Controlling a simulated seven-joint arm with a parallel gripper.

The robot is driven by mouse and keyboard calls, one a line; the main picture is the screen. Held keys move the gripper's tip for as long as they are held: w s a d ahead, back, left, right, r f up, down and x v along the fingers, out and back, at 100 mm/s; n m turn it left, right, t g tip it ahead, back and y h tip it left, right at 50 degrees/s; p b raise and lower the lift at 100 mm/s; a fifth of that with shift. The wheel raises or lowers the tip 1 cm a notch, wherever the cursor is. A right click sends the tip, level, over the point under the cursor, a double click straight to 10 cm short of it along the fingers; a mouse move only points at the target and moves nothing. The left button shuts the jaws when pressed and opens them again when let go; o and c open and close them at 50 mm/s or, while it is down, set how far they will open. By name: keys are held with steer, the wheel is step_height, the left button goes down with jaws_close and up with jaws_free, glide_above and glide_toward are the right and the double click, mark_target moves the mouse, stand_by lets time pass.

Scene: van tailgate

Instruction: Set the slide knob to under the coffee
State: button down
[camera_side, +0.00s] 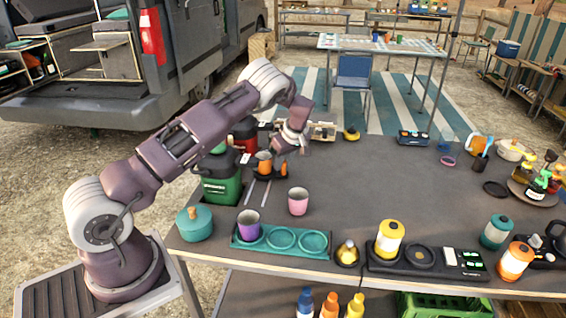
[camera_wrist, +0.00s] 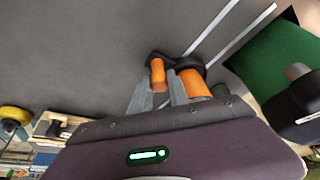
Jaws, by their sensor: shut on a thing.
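A dark sliding carriage (camera_side: 269,175) sits on two pale rails (camera_side: 266,193), towards their far end. It carries an orange cup (camera_side: 264,162) and an upright orange knob (camera_side: 284,170). The carriage (camera_wrist: 173,59), rails (camera_wrist: 216,36), cup (camera_wrist: 194,85) and knob (camera_wrist: 158,74) also show in the wrist view. My gripper (camera_wrist: 160,90) is shut on the knob, one finger on each side. In the side view my gripper (camera_side: 283,160) comes down from above. A green and black dispenser (camera_side: 221,186) stands left of the rails; I cannot read its label.
A pink cup (camera_side: 298,202) stands right of the rails' near end. A teal tray (camera_side: 282,255) with a purple cup (camera_side: 249,224) lies at the front edge, and a teal pot (camera_side: 194,223) stands left of it. The table's middle right (camera_side: 400,180) is clear.

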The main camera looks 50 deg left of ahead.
steer(key=s+d, duration=0.8)
steer(key=shift+d, duration=0.15)
steer(key=c, duration=1.5)
jaws_free()
steer(key=shift+s, duration=0.1)
steer(key=shift+c, duration=0.2)
steer(key=v, duration=0.7)
